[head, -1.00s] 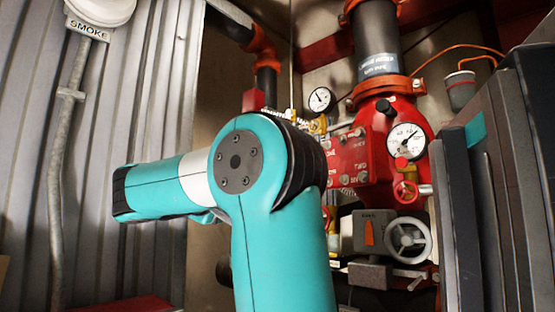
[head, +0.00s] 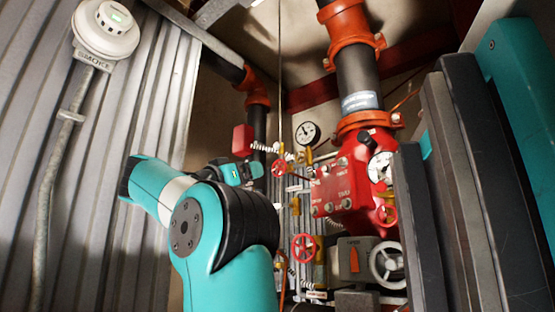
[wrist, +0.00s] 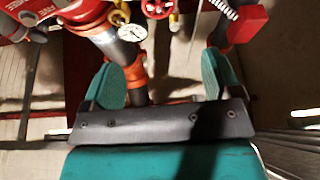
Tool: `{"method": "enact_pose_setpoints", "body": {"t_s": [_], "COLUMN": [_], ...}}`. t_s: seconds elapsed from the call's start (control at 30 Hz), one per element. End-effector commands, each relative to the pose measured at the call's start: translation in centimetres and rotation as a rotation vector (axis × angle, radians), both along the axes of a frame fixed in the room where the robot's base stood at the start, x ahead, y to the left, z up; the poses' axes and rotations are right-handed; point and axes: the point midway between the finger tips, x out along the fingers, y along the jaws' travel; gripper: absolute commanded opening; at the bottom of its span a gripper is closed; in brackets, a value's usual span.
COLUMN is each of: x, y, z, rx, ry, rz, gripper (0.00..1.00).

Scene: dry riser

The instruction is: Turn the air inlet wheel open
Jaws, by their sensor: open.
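Several handwheels show in the head view, and I cannot tell which is the air inlet wheel. A small red wheel (head: 279,169) sits upper left of the red valve body, and a larger red wheel (head: 303,248) is lower down. Another red wheel (head: 386,214) is at the right, partly hidden. In the wrist view a red wheel (wrist: 157,8) is cut by the top edge, beyond my fingers. My gripper (wrist: 163,82) is open, its two teal fingers wide apart with nothing gripped between them. No contact with a wheel shows.
A red valve body (head: 345,185) with a dark vertical pipe stands at centre right. A grey handwheel (head: 387,264) is beside a grey box (head: 350,262). A pressure gauge (head: 310,133) is above the small red wheel. Corrugated wall and a smoke detector (head: 106,30) are left.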

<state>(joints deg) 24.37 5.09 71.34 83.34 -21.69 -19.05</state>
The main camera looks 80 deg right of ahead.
Motion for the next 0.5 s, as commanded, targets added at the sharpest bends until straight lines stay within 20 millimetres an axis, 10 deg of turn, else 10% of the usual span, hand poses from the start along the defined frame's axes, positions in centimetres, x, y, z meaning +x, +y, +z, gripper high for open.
{"method": "enact_pose_setpoints", "body": {"t_s": [0.5], "x": [-4.1], "y": [-8.8], "z": [4.5], "rx": [0.004], "ry": [0.002], "rz": [-0.006], "gripper": [0.84]}}
